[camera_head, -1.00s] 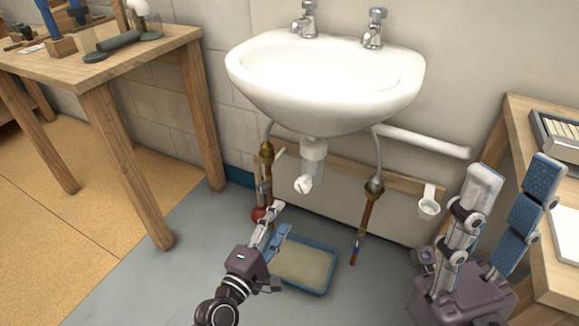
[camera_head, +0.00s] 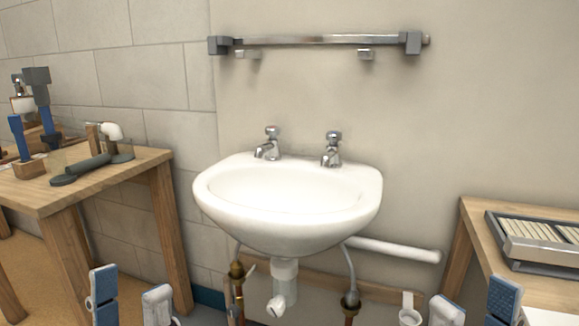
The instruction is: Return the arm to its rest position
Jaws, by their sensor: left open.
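My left gripper (camera_head: 130,298) is at the bottom left edge of the head view. Its two blue-and-grey fingers point up and stand apart, with nothing between them. My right gripper (camera_head: 474,308) is at the bottom right edge, its two fingertips also apart and empty. Only the fingertips show; the palms and arms are below the picture. Both grippers appear in front of the wall area, one on each side of the white sink (camera_head: 288,205), and neither touches it.
A wooden workbench (camera_head: 110,175) with tools stands at the left. Another wooden bench (camera_head: 480,240) with a grey tray (camera_head: 535,240) is at the right. Under the sink hang a white trap (camera_head: 283,285) and pipes. A metal rail (camera_head: 320,40) is on the wall above.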

